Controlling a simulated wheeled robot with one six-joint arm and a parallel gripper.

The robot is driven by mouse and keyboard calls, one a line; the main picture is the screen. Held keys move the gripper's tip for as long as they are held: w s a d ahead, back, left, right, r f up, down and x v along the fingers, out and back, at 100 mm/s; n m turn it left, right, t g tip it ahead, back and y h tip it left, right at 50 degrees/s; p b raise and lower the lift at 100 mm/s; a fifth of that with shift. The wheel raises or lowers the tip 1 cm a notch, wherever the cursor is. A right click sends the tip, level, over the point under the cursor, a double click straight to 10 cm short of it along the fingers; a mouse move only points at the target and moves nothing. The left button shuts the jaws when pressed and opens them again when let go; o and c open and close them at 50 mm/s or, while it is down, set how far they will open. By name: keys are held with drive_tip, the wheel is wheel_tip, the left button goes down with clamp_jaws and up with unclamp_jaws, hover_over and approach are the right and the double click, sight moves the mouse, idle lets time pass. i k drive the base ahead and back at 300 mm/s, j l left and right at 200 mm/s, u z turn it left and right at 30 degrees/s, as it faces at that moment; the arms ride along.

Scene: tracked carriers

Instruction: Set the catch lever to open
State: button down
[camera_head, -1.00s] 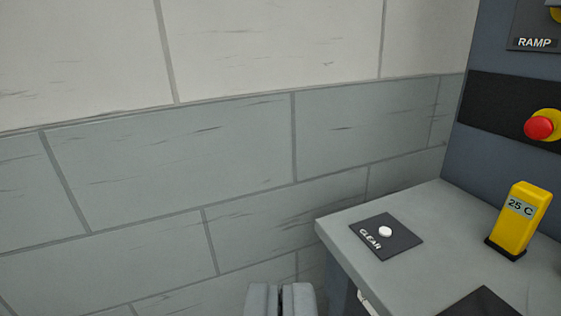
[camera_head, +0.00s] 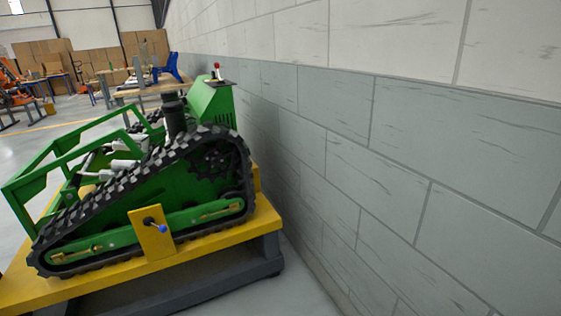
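A green tracked carrier (camera_head: 200,185) with black rubber tracks stands at the left on a yellow platform (camera_head: 230,240). An upright yellow plate (camera_head: 150,240) at the platform's near side carries a short lever (camera_head: 152,222) with a blue tip. A small red-topped stick (camera_head: 216,70) stands on the carrier's green box. No label is readable on either, so I cannot tell which is the catch lever or how it is set. My gripper is not in view.
A grey brick wall (camera_head: 430,140) fills the right side, close to the carrier. Grey floor (camera_head: 300,285) shows between platform and wall. Farther back are a blue chair (camera_head: 172,68), workbenches and cardboard boxes (camera_head: 90,58).

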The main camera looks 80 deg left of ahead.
sight(162, 228)
drive_tip(key=u, duration=3.4)
